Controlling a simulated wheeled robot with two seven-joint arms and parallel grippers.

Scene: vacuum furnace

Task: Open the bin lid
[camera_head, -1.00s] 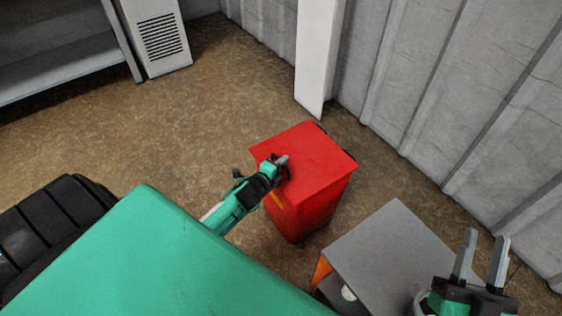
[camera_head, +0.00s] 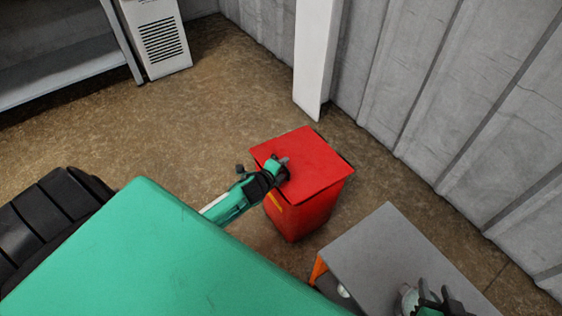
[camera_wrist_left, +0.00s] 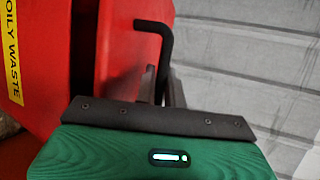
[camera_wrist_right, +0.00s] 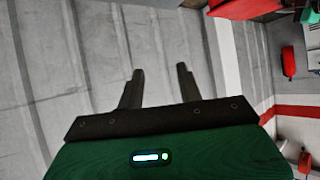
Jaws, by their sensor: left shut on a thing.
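The red bin (camera_head: 299,219) stands on the floor near the wall, its lid (camera_head: 308,162) on top. In the left wrist view the bin's face carries a yellow "OILY WASTE" label (camera_wrist_left: 13,50), and a dark gap shows between the bin body and the lid (camera_wrist_left: 125,60). My left gripper (camera_head: 284,168) is at the lid's near-left edge, shut on the black bent handle (camera_wrist_left: 166,48). My right gripper (camera_wrist_right: 158,75) is open and empty; in the head view it is partly cut off at the bottom right, above a grey-topped cabinet.
Open brown floor (camera_head: 190,120) extends left of the bin.

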